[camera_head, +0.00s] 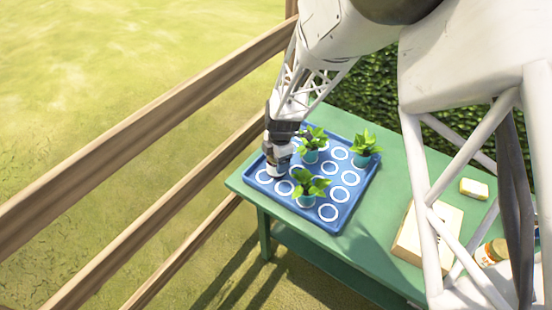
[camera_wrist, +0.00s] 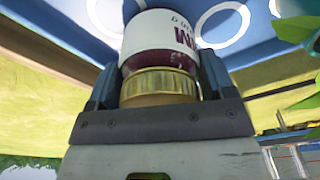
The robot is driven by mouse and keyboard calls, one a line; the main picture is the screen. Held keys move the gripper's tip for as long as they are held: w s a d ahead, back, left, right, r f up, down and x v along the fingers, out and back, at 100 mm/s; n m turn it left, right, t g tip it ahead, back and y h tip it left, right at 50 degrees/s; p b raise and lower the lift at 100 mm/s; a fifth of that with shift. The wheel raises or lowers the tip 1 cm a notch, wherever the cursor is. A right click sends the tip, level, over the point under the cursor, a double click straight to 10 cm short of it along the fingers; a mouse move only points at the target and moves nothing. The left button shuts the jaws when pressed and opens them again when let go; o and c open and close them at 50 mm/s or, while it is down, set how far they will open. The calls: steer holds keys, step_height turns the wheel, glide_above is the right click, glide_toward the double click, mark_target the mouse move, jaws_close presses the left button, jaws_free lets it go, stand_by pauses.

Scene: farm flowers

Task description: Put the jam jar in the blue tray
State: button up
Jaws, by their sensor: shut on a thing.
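The jam jar (camera_wrist: 158,50) has a white label, dark contents and a gold lid, and fills the middle of the wrist view. My gripper (camera_wrist: 158,88) is shut on it, with one dark finger on each side of the lid. In the head view my gripper (camera_head: 280,141) holds the jar (camera_head: 277,160) over the left corner of the blue tray (camera_head: 345,220). The jar looks roughly upright, at or just above the tray surface; I cannot tell whether it touches.
The tray has white rings and holds potted plants (camera_head: 306,198), (camera_head: 364,158), (camera_head: 311,156). It lies on a green table (camera_head: 385,235). A wooden box (camera_head: 412,240), a yellow block (camera_head: 474,188) and another jar (camera_head: 491,252) are to the right. A wooden fence (camera_head: 150,115) runs along the left.

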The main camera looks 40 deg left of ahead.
steer(key=o, duration=1.2)
steer(key=shift+r, duration=0.1)
steer(key=r, duration=0.4)
steer(key=w+r, duration=0.1)
steer(key=r, duration=0.7)
steer(key=shift+w+d, duration=0.15)
steer(key=shift+d, duration=0.15)
